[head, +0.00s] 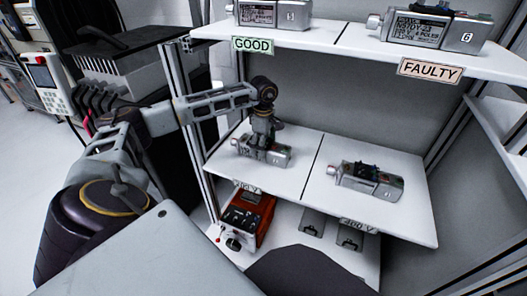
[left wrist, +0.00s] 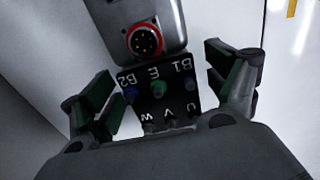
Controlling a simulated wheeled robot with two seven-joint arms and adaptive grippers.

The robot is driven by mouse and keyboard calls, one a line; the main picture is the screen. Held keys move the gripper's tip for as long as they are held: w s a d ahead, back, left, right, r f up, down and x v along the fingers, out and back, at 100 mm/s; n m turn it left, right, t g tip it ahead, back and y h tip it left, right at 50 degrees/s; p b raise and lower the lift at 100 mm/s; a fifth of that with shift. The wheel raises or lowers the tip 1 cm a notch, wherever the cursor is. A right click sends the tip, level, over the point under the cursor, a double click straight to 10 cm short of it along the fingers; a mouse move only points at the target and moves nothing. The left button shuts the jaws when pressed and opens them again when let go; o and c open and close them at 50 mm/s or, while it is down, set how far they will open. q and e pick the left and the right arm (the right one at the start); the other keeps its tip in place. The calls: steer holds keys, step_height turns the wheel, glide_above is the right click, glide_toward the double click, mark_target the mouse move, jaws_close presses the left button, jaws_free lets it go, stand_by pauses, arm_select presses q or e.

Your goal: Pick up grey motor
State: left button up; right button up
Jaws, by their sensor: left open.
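A grey motor (head: 272,155) lies on the left half of the middle shelf, partly hidden by my left gripper (head: 262,142) above it. In the left wrist view the motor's grey body (left wrist: 125,22) has a red-ringed round connector and a black terminal block marked B1, E, B2, U, V, W. My left gripper (left wrist: 168,95) is open, with a finger on each side of the terminal block. Gaps show between the fingers and the block. A second grey motor (head: 369,182) lies on the right half of the same shelf. My right gripper is not in view.
The top shelf holds a grey motor (head: 272,14) by the GOOD label (head: 253,45) and another (head: 436,30) by the FAULTY label (head: 430,71). An orange-red device (head: 246,217) and two dark grey items stand on the bottom shelf. A metal post (head: 187,110) rises left of the shelves.

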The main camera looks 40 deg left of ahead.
arm_select(q)
steer(key=shift+c, duration=0.4)
steer(key=c, duration=1.4)
steer(key=shift+r, duration=0.1)
steer(key=shift+c, duration=0.4)
steer(key=shift+r, duration=0.2)
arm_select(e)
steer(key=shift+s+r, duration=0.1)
arm_select(q)
steer(key=shift+r+p, duration=0.5)
steer(key=shift+r, duration=0.3)
steer(key=shift+w+r+p, duration=0.1)
steer(key=shift+r+p, duration=0.3)
steer(key=shift+r, duration=0.45)
steer(key=shift+s+f, duration=0.1)
steer(key=shift+s, duration=0.25)
steer(key=s+d+p, duration=0.1)
steer(key=s+d, duration=0.1)
steer(key=s, duration=0.6)
steer(key=s+d+p, duration=0.1)
steer(key=s+d, duration=0.2)
steer(key=s, duration=0.5)
steer(key=shift+s+d, duration=0.2)
steer(key=shift+s, duration=0.05)
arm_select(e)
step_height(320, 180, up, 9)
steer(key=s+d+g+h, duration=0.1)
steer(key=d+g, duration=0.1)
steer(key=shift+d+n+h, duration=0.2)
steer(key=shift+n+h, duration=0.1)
